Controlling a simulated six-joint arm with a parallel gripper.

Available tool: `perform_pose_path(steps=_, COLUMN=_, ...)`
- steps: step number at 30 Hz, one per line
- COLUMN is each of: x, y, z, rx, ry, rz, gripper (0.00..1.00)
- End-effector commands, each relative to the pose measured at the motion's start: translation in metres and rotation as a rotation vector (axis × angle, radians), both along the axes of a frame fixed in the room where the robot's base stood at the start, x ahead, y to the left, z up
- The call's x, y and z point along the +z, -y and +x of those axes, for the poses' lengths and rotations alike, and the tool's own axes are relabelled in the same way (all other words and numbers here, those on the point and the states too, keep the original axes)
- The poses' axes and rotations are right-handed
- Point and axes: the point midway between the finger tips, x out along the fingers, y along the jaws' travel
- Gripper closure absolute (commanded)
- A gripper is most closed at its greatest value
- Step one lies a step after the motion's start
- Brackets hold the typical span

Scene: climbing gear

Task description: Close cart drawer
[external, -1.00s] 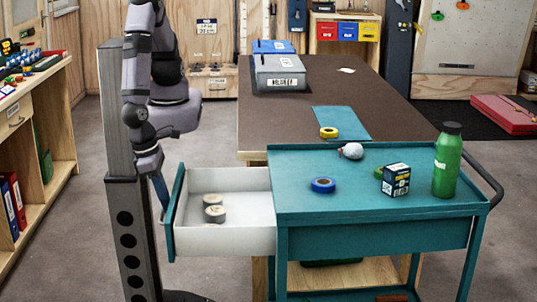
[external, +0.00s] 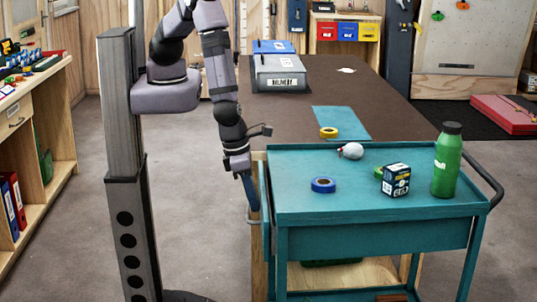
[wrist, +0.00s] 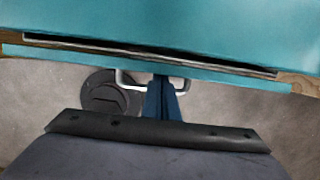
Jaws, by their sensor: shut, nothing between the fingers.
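The teal cart (external: 370,180) stands at the right in the external view. Its drawer front (external: 264,190) is now up against the cart's left end, with the white interior out of sight. In the wrist view a thin dark gap shows between the cart's edge (wrist: 200,25) and the drawer front (wrist: 60,58). A pale loop handle (wrist: 128,84) sticks out from the front; it also shows in the external view (external: 252,221). My gripper (external: 254,206) points down at the drawer front, its blue fingers (wrist: 162,84) shut and empty at the handle. Whether they touch the front is unclear.
On the cart top are blue tape (external: 323,185), a small box (external: 396,180), a white ball-like item (external: 351,151) and a green bottle (external: 447,165). The brown table (external: 390,105) stands behind the cart. The floor left of the cart is clear.

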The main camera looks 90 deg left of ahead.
Motion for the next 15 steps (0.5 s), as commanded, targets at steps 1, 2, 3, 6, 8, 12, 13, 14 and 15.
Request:
perform_pose_path(steps=1, x=0.003, y=0.0, z=0.007, rx=0.004, ry=0.0, rz=0.0, gripper=1.0)
perform_pose_path(steps=2, x=0.002, y=-0.001, z=0.01, rx=0.003, ry=-0.001, rz=0.0, gripper=1.0)
perform_pose_path(steps=3, x=0.002, y=0.0, z=0.013, rx=0.002, ry=0.0, rz=0.0, gripper=1.0)
perform_pose_path(steps=6, x=0.001, y=0.0, z=0.019, rx=0.001, ry=0.0, rz=0.0, gripper=1.0)
perform_pose_path(steps=8, x=0.0, y=0.0, z=0.021, rx=0.0, ry=0.0, rz=0.0, gripper=1.0)
perform_pose_path(steps=12, x=0.0, y=0.001, z=0.024, rx=0.001, ry=0.002, rz=-0.001, gripper=1.0)
perform_pose_path(steps=13, x=0.0, y=0.001, z=0.024, rx=0.001, ry=0.003, rz=-0.001, gripper=1.0)
perform_pose_path(steps=14, x=0.0, y=0.001, z=0.025, rx=0.002, ry=0.003, rz=-0.001, gripper=1.0)
perform_pose_path(steps=15, x=0.0, y=0.001, z=0.025, rx=0.002, ry=0.004, rz=-0.001, gripper=1.0)
